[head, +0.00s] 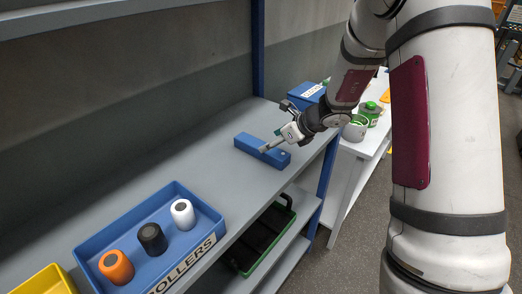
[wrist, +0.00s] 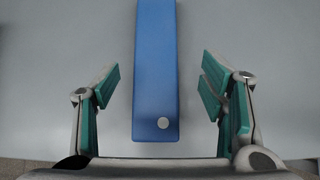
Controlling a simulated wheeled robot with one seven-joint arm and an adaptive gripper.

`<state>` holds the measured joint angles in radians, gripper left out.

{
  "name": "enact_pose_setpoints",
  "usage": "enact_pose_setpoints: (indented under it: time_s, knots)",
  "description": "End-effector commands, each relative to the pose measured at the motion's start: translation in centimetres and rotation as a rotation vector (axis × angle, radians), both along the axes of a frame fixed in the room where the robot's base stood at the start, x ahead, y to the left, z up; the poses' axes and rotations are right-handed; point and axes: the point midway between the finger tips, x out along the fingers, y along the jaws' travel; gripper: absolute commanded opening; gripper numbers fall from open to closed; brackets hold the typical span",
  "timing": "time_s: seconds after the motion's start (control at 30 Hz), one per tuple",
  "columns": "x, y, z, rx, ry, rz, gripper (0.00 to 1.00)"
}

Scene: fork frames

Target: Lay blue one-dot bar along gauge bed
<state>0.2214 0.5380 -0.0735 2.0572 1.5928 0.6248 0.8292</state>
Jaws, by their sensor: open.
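The blue bar (head: 250,146) lies flat on the grey bench top in the head view. In the wrist view my gripper (wrist: 160,88) is open, with one green-padded finger on each side of the bar and a gap on both sides. It holds nothing. I cannot make out a gauge bed in either view.
A blue tray labelled ROLLERS (head: 84,253) holds an orange, a black and a white roller. A yellow bin (head: 48,281) is at the lower left. A blue labelled box (head: 304,92) and green-topped containers stand beyond the bench. Bare bench top lies between tray and bar.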

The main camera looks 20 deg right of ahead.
Motion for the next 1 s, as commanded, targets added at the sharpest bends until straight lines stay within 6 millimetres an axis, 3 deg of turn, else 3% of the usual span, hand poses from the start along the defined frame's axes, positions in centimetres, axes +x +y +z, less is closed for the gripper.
enact_pose_setpoints:
  time_s: [0.4,0.67,0.73,0.93,1.0]
  knots:
    - [2.5,2.4,-3.3,0.001,0.002,0.001,0.65]
    - [2.7,2.5,-3.5,-0.001,-0.002,0.001,0.65]
    - [2.7,2.5,-3.5,0.000,-0.001,0.002,0.56]
    - [2.7,2.5,-3.5,-0.001,0.000,0.002,0.11]
    - [2.7,2.5,-3.4,0.000,-0.001,0.002,0.02]
